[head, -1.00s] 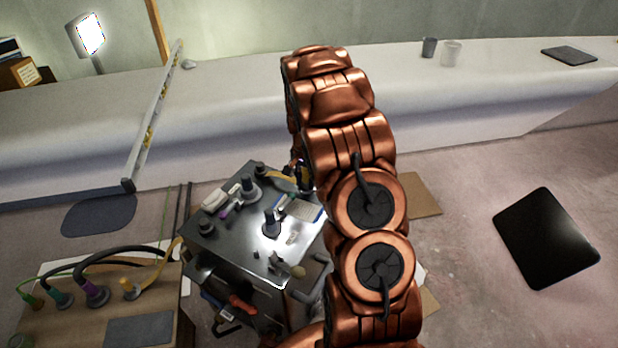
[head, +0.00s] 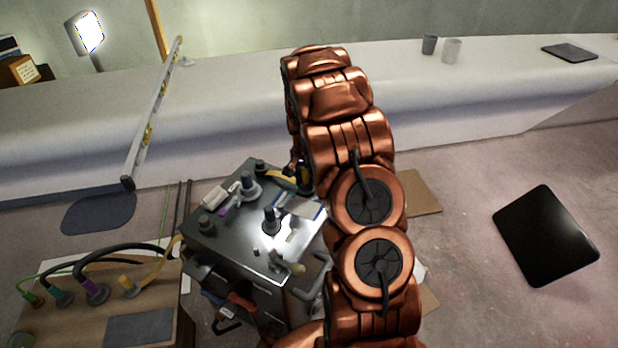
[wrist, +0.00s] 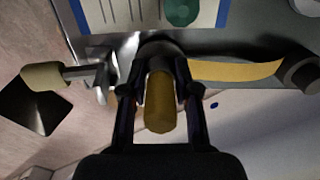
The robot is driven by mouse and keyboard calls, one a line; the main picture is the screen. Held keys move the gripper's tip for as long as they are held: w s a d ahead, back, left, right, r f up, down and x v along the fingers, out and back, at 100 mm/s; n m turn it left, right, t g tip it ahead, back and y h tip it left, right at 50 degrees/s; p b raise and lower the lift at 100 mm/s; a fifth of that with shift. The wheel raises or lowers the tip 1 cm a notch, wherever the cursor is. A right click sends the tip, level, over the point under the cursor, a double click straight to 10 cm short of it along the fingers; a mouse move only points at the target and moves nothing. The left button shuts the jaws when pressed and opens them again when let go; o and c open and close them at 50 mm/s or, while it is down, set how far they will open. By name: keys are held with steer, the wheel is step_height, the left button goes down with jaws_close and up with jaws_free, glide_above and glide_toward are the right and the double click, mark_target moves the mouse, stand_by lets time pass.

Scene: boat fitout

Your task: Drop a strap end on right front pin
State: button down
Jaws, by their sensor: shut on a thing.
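My gripper (wrist: 160,98) is shut on a yellow strap end (wrist: 160,112), which sits between the two dark fingers in the wrist view. A yellow strap (wrist: 235,70) runs from beside the fingers to a dark round post (wrist: 301,74) at the right. A grey rounded piece (wrist: 160,48) lies just beyond the fingertips; I cannot tell whether it is a pin or part of the strap end. In the head view the strap (head: 282,176) shows near the far right of the metal cart top (head: 228,243). My copper arm hides much of the gripper and that corner.
Dark posts (head: 270,218) and (head: 249,187) stand on the cart top, near a blue-edged sheet (head: 303,207). A tool with a beige handle (wrist: 44,75) lies at the wrist view's left. A wooden box with cables (head: 65,318) stands at left. The floor at right holds a black panel (head: 546,237).

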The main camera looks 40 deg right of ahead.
steer(key=c, duration=0.8)
jaws_free()
steer(key=shift+o, duration=0.2)
steer(key=o, duration=0.5)
steer(key=shift+a, duration=0.1)
steer(key=shift+o, duration=0.2)
